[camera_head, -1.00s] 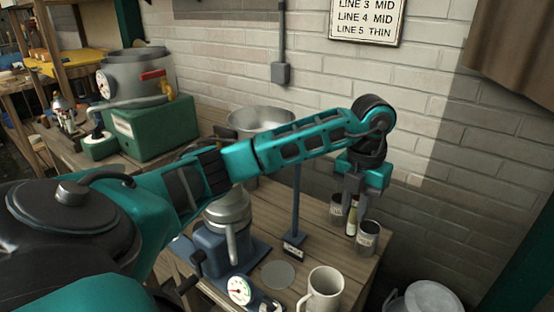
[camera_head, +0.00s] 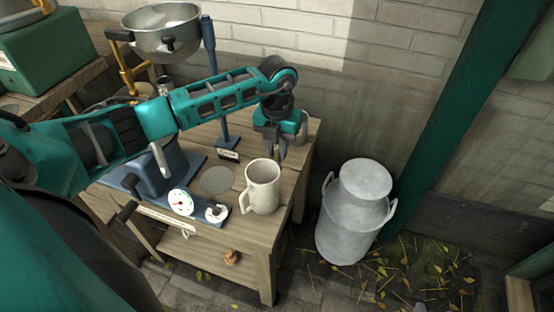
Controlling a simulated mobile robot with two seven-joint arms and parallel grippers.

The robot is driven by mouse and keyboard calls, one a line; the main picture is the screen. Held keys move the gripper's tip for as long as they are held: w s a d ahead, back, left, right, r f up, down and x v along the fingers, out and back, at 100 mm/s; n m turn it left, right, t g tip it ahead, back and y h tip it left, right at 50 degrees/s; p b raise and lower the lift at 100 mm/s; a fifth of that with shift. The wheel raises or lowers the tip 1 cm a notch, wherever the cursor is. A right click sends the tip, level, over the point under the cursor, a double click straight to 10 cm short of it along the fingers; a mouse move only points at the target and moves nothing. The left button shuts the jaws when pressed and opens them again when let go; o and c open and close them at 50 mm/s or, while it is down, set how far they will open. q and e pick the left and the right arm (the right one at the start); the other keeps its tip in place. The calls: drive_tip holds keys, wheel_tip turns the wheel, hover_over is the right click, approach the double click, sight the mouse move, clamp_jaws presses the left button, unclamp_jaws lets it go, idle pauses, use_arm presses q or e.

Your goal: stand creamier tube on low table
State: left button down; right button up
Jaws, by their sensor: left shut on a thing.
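My left gripper (camera_head: 282,150) points down over the right back part of the wooden bench (camera_head: 238,230), behind the cream mug (camera_head: 264,188). It is shut on a narrow tube, which shows below the fingers in the earlier view. The tube is hardly visible now, hidden by the fingers and mug. I cannot compare its creaminess with another tube's. I cannot tell which surface is the low table. My right gripper is not in view.
A grey milk churn (camera_head: 352,212) stands on the leaf-strewn floor right of the bench. A blue device with a dial (camera_head: 181,201), a grey disc (camera_head: 217,180) and a blue post (camera_head: 210,50) occupy the bench. A metal bowl (camera_head: 160,42) stands behind my arm.

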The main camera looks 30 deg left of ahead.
sight(277, 159)
use_arm(q)
drive_tip(key=shift+f+b, duration=0.4)
drive_tip(key=shift+f, duration=1.7)
